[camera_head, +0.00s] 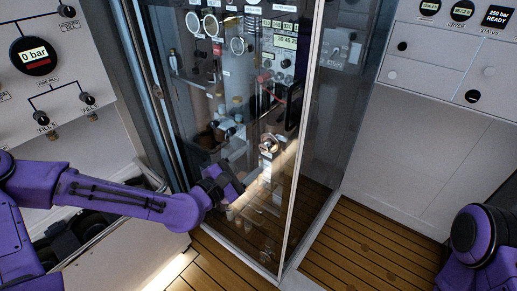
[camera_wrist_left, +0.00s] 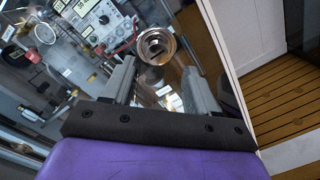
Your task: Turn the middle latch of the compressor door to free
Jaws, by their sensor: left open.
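The compressor door (camera_head: 240,225) is a tall glass panel in a pale frame and looks shut. The middle latch (camera_head: 268,143) appears to be the round metal fitting at mid-height, near the door's right edge. In the left wrist view the latch (camera_wrist_left: 156,46) is a shiny ring with a dark centre. My left gripper (camera_head: 234,186) is close to the glass, below and left of the latch. In the wrist view its two grey fingers (camera_wrist_left: 160,68) are apart, with the latch just beyond the gap between their tips. No contact shows. My right gripper is out of view.
Behind the glass are gauges (camera_head: 211,25), pipes and a labelled panel. A white panel with a 0 bar gauge (camera_head: 35,57) stands at left, and a white cabinet (camera_head: 430,150) at right. Wooden slatted floor (camera_head: 350,250) lies bare in front of the right cabinet.

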